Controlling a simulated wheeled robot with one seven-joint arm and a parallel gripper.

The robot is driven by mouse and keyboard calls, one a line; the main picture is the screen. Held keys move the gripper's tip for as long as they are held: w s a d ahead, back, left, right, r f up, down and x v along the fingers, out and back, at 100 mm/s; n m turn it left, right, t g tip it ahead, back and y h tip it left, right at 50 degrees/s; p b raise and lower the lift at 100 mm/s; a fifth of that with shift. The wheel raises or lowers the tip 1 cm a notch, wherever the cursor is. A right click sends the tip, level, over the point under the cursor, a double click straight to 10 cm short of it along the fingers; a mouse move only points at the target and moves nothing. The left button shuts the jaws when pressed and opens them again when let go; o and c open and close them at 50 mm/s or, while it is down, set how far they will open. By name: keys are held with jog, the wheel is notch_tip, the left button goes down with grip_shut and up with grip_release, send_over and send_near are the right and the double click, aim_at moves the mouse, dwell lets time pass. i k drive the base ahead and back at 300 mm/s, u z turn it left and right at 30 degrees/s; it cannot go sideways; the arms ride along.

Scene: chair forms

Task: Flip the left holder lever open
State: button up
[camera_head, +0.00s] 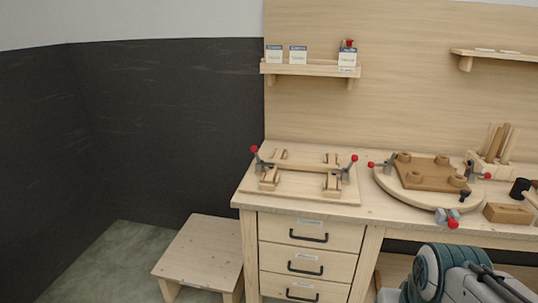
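A pale wooden fixture board (300,194) lies on the left end of the workbench. At its left edge stands a grey holder with a lever (257,158) tipped by a red ball; the lever points up and leans slightly left. A similar red-tipped lever (350,166) stands at the board's right edge, leaning up to the right. Both are small here, and I cannot tell whether either holder is open or shut. My arm shows at the bottom right, low in front of the bench and well right of the board. My gripper is not in view.
A round board (382,186) with a brown form (430,172) and several red-tipped clamps sits to the right. Drawers (307,236) are below the fixture board. A low wooden stool (202,250) stands at the left front. Shelves (312,69) hang above.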

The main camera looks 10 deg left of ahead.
aim_at(254, 149)
jog(key=k, duration=0.65)
jog(key=u, duration=0.65)
jog(key=i, duration=1.9)
jog(key=z, duration=0.6)
